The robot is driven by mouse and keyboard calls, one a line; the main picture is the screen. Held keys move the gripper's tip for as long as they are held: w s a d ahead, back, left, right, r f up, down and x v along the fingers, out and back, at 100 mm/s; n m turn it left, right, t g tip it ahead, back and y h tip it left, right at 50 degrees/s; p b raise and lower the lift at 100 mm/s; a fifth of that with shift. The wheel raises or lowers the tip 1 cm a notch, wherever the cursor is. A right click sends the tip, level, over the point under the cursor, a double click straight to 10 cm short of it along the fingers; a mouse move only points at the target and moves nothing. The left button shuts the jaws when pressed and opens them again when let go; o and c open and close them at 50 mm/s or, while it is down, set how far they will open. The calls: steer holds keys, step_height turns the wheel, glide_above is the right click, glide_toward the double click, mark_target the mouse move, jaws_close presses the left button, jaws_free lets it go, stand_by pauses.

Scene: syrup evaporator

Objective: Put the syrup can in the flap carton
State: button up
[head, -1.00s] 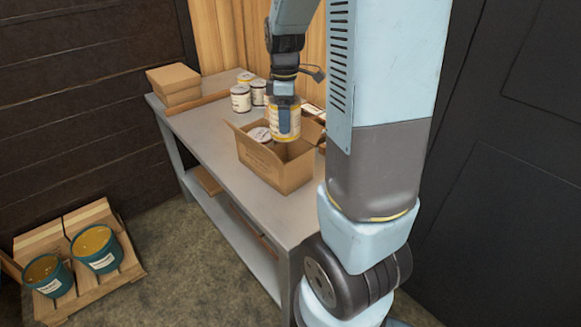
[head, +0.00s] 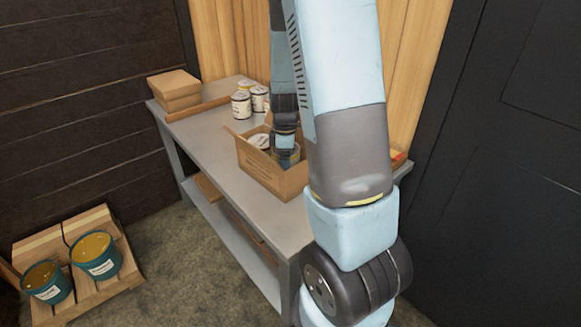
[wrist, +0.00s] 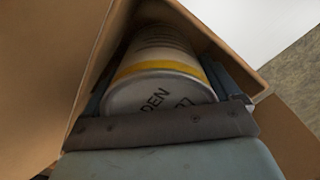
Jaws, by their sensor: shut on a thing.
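The syrup can (wrist: 158,75) has a pale body, a yellow band and a lettered light end. It fills the middle of the wrist view, between my gripper's fingers. My gripper (head: 285,160) is shut on it and reaches down inside the open flap carton (head: 262,174). In the head view the can is mostly hidden by my gripper and the carton walls. In the wrist view the carton's brown walls (wrist: 45,70) rise close on both sides. Whether the held can touches the carton floor is hidden.
Several white-labelled cans (head: 241,105) stand on the grey bench (head: 200,131) behind the carton. Bench surface left of the carton is clear. Two teal buckets (head: 96,256) sit on a floor pallet.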

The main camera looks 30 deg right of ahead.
steer(key=shift+f, duration=1.5)
steer(key=o, duration=1.6)
